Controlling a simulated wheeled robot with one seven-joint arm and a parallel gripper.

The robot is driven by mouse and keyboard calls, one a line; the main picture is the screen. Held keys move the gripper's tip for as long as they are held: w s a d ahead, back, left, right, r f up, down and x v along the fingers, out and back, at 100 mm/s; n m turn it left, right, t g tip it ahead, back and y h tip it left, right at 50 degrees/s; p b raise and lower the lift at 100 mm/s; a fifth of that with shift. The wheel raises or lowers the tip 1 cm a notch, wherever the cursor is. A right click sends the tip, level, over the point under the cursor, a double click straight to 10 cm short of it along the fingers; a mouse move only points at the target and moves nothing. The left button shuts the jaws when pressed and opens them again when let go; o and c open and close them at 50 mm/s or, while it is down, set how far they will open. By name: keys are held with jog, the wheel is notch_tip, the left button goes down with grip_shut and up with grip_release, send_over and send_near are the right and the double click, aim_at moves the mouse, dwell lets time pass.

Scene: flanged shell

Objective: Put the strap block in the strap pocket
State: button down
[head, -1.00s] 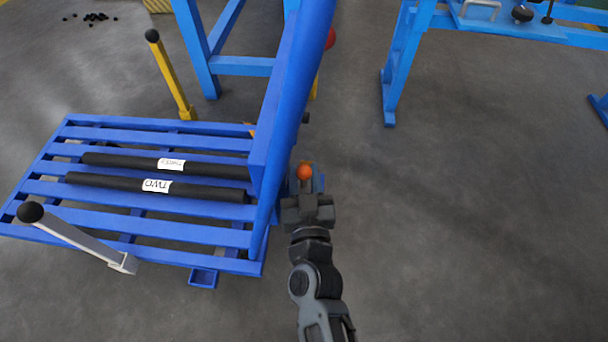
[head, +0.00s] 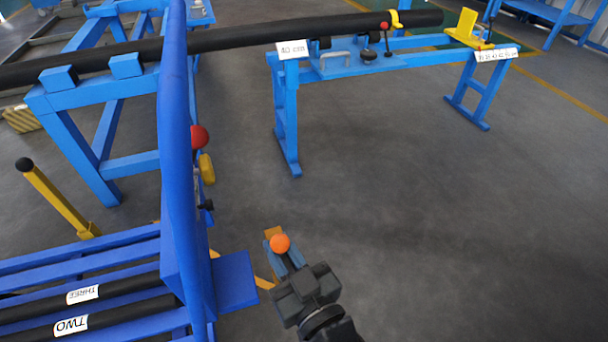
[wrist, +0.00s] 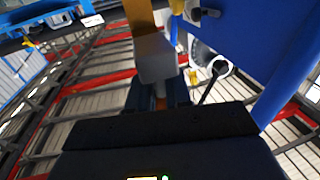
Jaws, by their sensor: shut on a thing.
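My gripper (head: 289,262) is in the lower middle of the head view, right of the blue cart post, above the floor. It is shut on a small block, taken to be the strap block; in the wrist view it has a grey body (wrist: 155,58) and an orange-tan strip (wrist: 140,18) beyond it. In the head view an orange ball (head: 280,243) shows at the fingertips, with a tan piece (head: 272,232) behind it. The fingers partly hide the block. I cannot clearly make out the strap pocket; a flat blue plate (head: 235,281) juts from the post left of my gripper.
The tall blue post (head: 174,130) stands close left, with a red knob (head: 199,137) and yellow handle (head: 207,169). The slatted cart with black rolls (head: 110,318) is lower left. A blue stand (head: 286,110) is behind. Floor at right is clear.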

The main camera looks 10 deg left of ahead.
jog(key=w+d+f+m+t+h, duration=0.1)
jog(key=w+d+m+t+h, duration=0.2)
jog(key=d, duration=0.8)
jog(key=w+d+f+m+h, duration=0.25)
jog(key=d+h, duration=0.25)
jog(key=d, duration=0.6)
jog(key=w+d+f+m+t+h, duration=0.1)
jog(key=w+d+m+t+h, duration=0.3)
jog(key=d, duration=0.6)
jog(key=s+r+g+p, duration=0.2)
jog(key=s+r+p, duration=0.2)
jog(key=p, duration=1.2)
notch_tip(320, 180, up, 3)
jog(key=shift+s+f+n+p, duration=0.15)
jog(key=shift+s+n+p, duration=0.2)
jog(key=shift+n, duration=0.1)
